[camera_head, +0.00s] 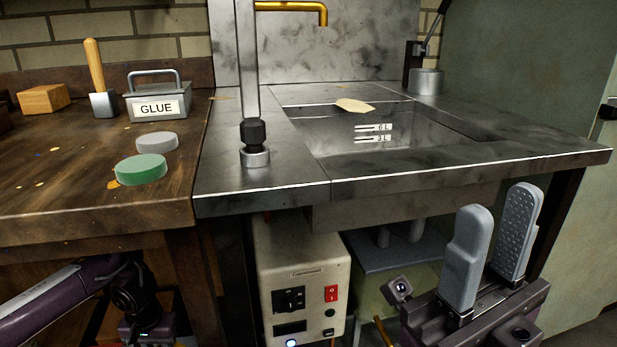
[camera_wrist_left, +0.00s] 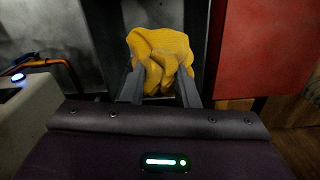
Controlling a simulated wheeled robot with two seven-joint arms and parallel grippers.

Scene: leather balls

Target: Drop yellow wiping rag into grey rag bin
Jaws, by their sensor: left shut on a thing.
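The yellow wiping rag (camera_wrist_left: 160,52) is a crumpled lump in the left wrist view. My left gripper (camera_wrist_left: 160,85) is shut on it, with one grey finger on each side. The head view shows part of my left arm at the lower left, but not the left fingers or the rag. My right gripper (camera_head: 498,215) is open and empty, in front of the sink's right side. Grey surfaces stand behind the rag in the left wrist view; I cannot tell whether any is the grey rag bin.
A wooden bench (camera_head: 80,185) at left carries a glue box (camera_head: 157,107) and a green disc (camera_head: 141,170). A metal sink (camera_head: 390,135) is beside it. A cream control box (camera_head: 303,275) stands below. A red panel (camera_wrist_left: 262,45) is right of the rag.

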